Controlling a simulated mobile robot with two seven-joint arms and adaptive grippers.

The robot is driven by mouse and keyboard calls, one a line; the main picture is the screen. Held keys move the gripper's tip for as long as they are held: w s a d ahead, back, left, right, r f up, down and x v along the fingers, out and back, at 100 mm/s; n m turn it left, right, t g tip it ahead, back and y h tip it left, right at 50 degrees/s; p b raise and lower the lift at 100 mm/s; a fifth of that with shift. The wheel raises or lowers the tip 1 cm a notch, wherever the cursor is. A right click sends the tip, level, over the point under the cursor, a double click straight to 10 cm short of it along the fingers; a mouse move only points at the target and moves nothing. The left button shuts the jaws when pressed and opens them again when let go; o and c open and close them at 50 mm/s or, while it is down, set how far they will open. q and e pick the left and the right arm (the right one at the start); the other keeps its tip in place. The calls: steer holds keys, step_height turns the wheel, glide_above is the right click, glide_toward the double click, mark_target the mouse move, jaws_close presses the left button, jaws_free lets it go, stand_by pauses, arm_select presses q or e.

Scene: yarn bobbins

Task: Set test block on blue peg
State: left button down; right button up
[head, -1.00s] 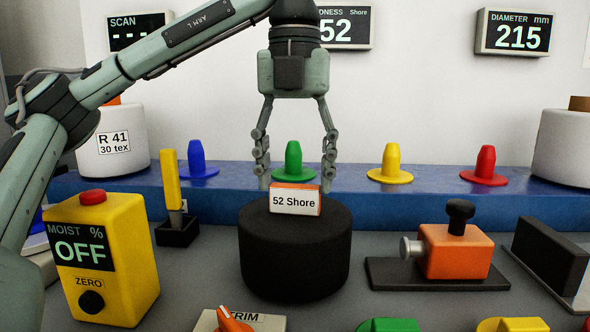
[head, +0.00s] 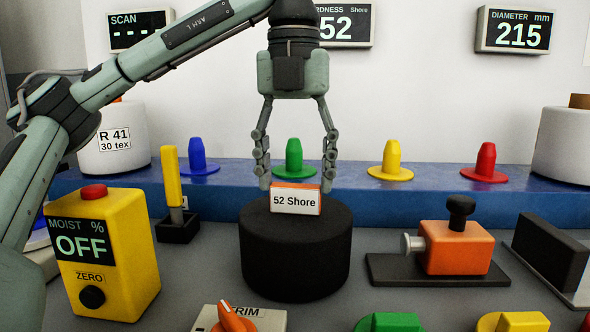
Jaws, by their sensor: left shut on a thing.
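The test block, a small orange block with a white face reading "52 Shore" (head: 295,201), is at the top of a black cylinder (head: 294,256) near the picture's middle. My left gripper (head: 296,184) points down from above, with one finger on each side of the block, and is shut on it. I cannot tell whether the block still touches the cylinder. The blue peg (head: 197,158) stands upright and bare on the blue ledge, left of the gripper. My right gripper is not in view.
Green (head: 293,160), yellow (head: 392,162) and red (head: 485,164) pegs stand along the blue ledge (head: 420,205). A yellow-handled tool (head: 172,178) stands in front of the blue peg. A yellow moisture meter (head: 128,250) is at left, an orange clamp-like device (head: 457,250) at right.

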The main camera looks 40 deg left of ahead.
arm_select(q)
steer(key=shift+s+f, duration=0.1)
steer(key=shift+f, duration=0.3)
steer(key=shift+c, duration=1.9)
jaws_free()
steer(key=shift+r, duration=0.1)
step_height(320, 180, up, 12)
